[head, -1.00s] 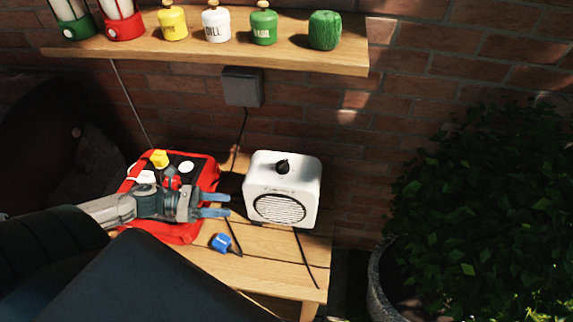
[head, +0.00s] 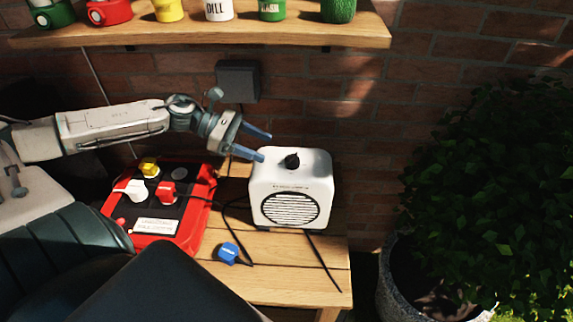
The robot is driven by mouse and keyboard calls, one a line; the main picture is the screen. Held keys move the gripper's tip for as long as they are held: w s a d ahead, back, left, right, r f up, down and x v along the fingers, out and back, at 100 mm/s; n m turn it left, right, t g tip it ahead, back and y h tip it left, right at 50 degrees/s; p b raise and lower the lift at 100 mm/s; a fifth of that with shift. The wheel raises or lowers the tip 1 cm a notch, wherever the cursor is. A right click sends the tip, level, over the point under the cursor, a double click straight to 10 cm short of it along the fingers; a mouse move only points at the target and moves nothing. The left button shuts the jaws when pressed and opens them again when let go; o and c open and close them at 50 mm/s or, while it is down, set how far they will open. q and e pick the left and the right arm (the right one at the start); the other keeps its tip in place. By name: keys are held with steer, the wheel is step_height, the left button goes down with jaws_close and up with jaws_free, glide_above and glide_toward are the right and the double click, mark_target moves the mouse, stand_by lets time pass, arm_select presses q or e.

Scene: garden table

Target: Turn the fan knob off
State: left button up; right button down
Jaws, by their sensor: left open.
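The white fan (head: 291,188) stands on the wooden table, its round dark grille facing front. Its black knob (head: 292,161) sits on the top face. My left gripper (head: 264,145) is open and empty, just left of the knob and above the fan's top left corner. Its two blue fingers point right toward the knob, and I see no contact with it. My right gripper is not in view.
A red box (head: 170,235) with yellow, white and red plugs lies left of the fan. A blue plug (head: 228,252) and cables lie on the table (head: 277,281). A shelf (head: 350,29) with jars hangs above; a potted plant (head: 480,190) stands right.

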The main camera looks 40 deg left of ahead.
mark_target(290, 158)
arm_select(q)
steer(key=b+x, duration=0.2)
steer(key=shift+w+d+f, duration=0.15)
steer(key=shift+d+f, duration=0.1)
steer(key=shift+w+d, duration=0.1)
steer(key=shift+d, duration=0.1)
steer(key=shift+w+d+f, duration=0.25)
steer(key=shift+d, duration=0.35)
steer(key=shift+w+d, duration=0.15)
steer(key=shift+d, duration=0.15)
steer(key=shift+w+d+f, duration=0.25)
steer(key=shift+d+f, duration=0.05)
steer(key=shift+d, duration=0.25)
steer(key=shift+w+d+f+p, duration=0.25)
steer(key=shift+d+f+p, duration=0.05)
steer(key=shift+d, duration=0.2)
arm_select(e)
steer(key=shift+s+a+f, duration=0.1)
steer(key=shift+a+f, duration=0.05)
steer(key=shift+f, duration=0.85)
arm_select(q)
steer(key=c, duration=1)
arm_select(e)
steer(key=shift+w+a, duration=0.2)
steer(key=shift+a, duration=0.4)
